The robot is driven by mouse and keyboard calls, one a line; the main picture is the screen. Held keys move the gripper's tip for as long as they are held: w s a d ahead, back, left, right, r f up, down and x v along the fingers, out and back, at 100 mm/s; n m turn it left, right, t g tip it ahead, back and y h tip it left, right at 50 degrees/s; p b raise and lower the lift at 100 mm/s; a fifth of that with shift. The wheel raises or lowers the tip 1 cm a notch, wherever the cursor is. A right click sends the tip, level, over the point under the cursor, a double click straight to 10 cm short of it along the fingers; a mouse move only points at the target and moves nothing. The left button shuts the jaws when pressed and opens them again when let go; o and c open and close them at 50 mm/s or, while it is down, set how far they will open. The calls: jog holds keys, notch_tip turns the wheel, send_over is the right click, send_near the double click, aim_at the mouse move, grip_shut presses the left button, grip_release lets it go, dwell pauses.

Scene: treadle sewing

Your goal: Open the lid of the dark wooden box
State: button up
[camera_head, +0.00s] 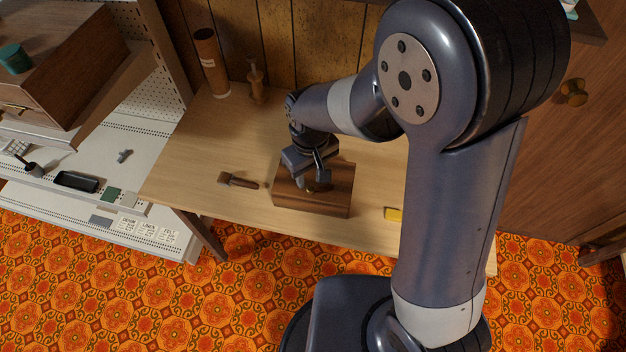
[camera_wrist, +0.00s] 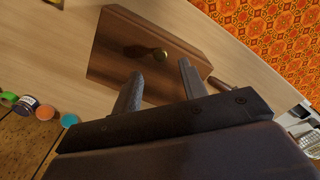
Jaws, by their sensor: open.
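The dark wooden box (camera_head: 335,199) stands on the light wooden table with its lid down. My gripper (camera_head: 314,183) is right above the box. In the wrist view my gripper (camera_wrist: 160,85) has its two fingers spread apart, with nothing between them. My gripper and wrist hide part of the box top in the head view.
A brown-handled brush-like tool (camera_head: 238,181) lies left of the box, and a yellow block (camera_head: 393,214) lies right. A brown cylinder (camera_head: 211,62) and a wooden spindle (camera_head: 256,80) stand at the back of the table (camera_head: 190,150). A white shelf unit (camera_head: 110,165) is at left.

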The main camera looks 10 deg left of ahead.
aim_at(311, 189)
jog(key=shift+f, duration=2.55)
jog(key=shift+c, duration=0.3)
grip_shut()
